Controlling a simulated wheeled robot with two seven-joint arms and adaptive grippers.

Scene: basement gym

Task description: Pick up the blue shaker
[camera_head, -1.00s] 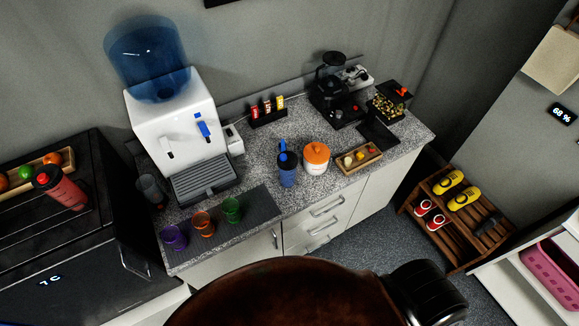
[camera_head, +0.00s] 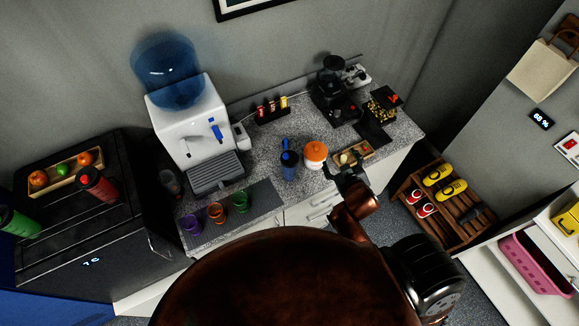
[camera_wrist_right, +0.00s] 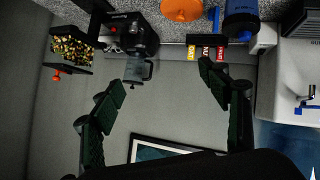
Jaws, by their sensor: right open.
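The blue shaker (camera_head: 289,163) stands upright on the speckled counter, left of a white jar with an orange lid (camera_head: 315,154). In the right wrist view the blue shaker (camera_wrist_right: 240,18) shows at the top edge, right of the jar's orange lid (camera_wrist_right: 183,9), and is partly cut off. My right gripper (camera_head: 338,170) is over the counter's front edge by the small wooden tray, to the right of the shaker and apart from it. In the wrist view the right gripper (camera_wrist_right: 162,82) has its fingers spread with nothing held between them. My left gripper is not in view.
A white water dispenser (camera_head: 190,135) stands left of the shaker. Purple, orange and green cups (camera_head: 217,212) are at the front left. A coffee machine (camera_head: 332,95) and the wooden tray (camera_head: 368,147) are to the right. A rack with sachets (camera_head: 271,110) is behind.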

